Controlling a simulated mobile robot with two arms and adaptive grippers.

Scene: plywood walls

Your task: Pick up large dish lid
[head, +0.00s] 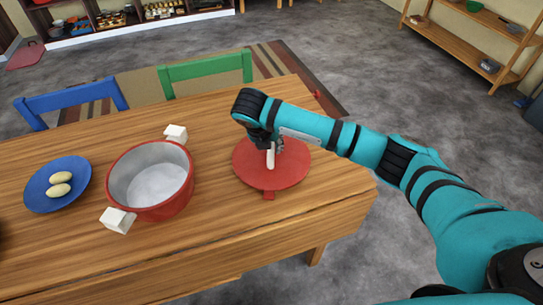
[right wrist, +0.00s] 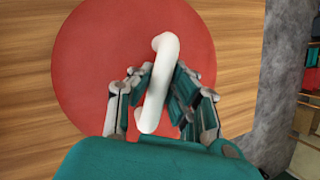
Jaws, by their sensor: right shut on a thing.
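The large dish lid (head: 250,175) is a flat red disc with a white bar handle, at the right part of the wooden table. A small red tab shows at its near edge. My right gripper (head: 270,150) is over the lid's middle, shut on the white handle. In the right wrist view, the lid (right wrist: 80,70) fills the middle and the gripper's fingers (right wrist: 160,95) lie on both sides of the handle (right wrist: 163,70). I cannot tell whether the lid is lifted off the table. My left gripper is not in view.
A red pot (head: 180,200) with white handles stands open on the table (head: 225,230), left of the lid. A blue plate (head: 40,198) with two pale oval items lies farther left. A blue chair (head: 70,102) and a green chair (head: 205,70) stand behind the table. Shelves (head: 480,45) stand at the back right.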

